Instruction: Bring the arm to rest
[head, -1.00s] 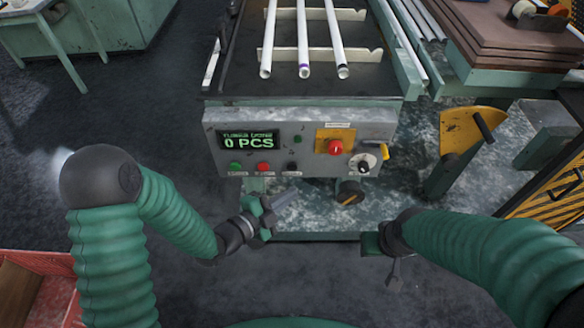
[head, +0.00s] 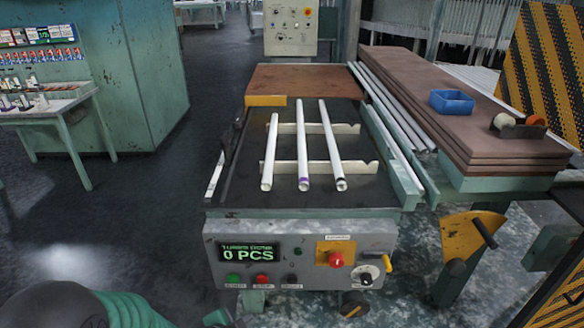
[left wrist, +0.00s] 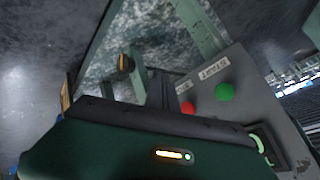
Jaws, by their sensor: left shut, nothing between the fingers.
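My left gripper (head: 220,318) shows only in part at the bottom edge of the head view, below the front panel of the machine. Its fingers are shut with nothing between them. In the left wrist view its dark fingers (left wrist: 160,90) point up the picture, near the panel's green button (left wrist: 225,91) and red button (left wrist: 187,108); I cannot tell how far apart they are. My left arm (head: 110,308) fills the lower left corner of the head view. My right gripper is outside both views.
The machine's panel (head: 300,272) reads 0 PCS and carries buttons and a red knob (head: 336,259). A brown-topped table (head: 440,110) with a blue bin (head: 451,102) stands right. Open floor (head: 130,215) lies left.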

